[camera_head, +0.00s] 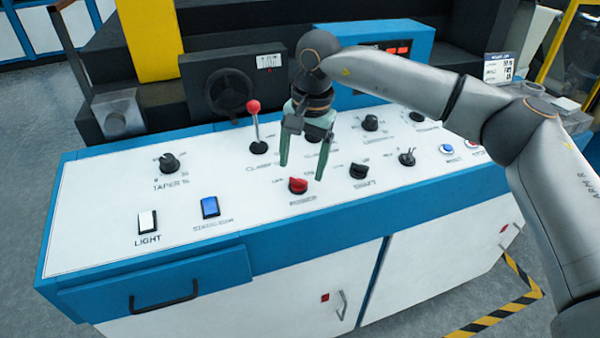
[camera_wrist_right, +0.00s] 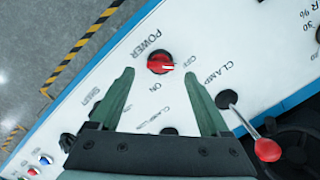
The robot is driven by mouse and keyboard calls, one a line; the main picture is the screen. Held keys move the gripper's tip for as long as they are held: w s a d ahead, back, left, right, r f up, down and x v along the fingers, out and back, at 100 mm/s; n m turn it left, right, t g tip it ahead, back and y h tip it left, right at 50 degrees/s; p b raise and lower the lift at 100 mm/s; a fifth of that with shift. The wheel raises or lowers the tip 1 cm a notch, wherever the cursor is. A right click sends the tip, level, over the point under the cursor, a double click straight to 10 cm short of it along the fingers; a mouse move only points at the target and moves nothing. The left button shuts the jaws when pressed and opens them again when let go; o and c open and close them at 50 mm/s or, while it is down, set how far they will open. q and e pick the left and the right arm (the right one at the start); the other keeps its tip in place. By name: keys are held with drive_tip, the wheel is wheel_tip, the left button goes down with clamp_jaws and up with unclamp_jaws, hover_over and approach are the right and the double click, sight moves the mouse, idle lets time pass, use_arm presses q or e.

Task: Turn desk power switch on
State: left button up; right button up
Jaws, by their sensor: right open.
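The red power switch (camera_head: 298,186) is a rotary knob on the white desk panel (camera_head: 110,215), above the label POWER. In the right wrist view the knob (camera_wrist_right: 160,63) lies just beyond and between the fingertips, with OFF and ON printed beside it; its white mark faces the OFF side. My right gripper (camera_head: 302,170) is open and empty, with green fingers pointing down above the panel around the knob's area. It also shows in the right wrist view (camera_wrist_right: 160,75). I cannot tell whether the fingers touch the panel. My left gripper is not in view.
A red-tipped clamp lever (camera_head: 254,120) stands behind left of the knob. A black shaft knob (camera_head: 358,171) is close on the right. The light switch (camera_head: 148,222) and a blue rocker (camera_head: 210,207) are at the left. The panel's front edge is clear.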

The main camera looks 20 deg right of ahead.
sight(299, 178)
drive_tip(key=shift+w+a+f, duration=0.15)
drive_tip(key=shift+f, duration=1.5)
clamp_jaws()
